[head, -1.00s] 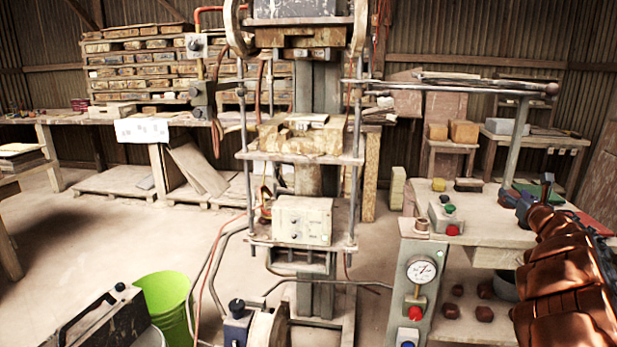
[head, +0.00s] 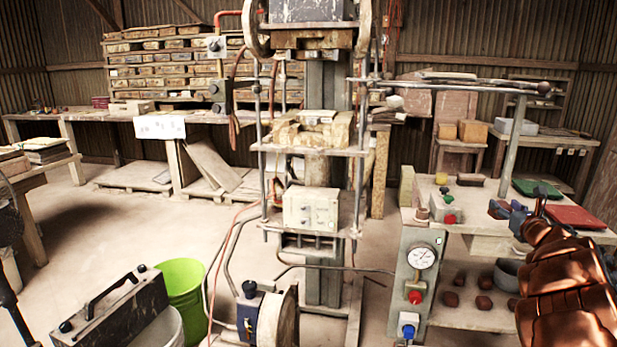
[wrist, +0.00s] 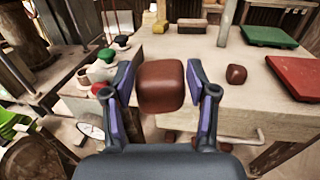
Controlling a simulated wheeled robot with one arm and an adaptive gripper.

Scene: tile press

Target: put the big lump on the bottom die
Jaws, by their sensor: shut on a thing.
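The big lump (wrist: 160,86) is a reddish-brown rounded block. In the wrist view it sits between the purple-padded fingers of my gripper (wrist: 162,92), which is shut on it.
Press posts (head: 358,170) flank the platform. A lime bucket (head: 182,287) stands on the floor at left.

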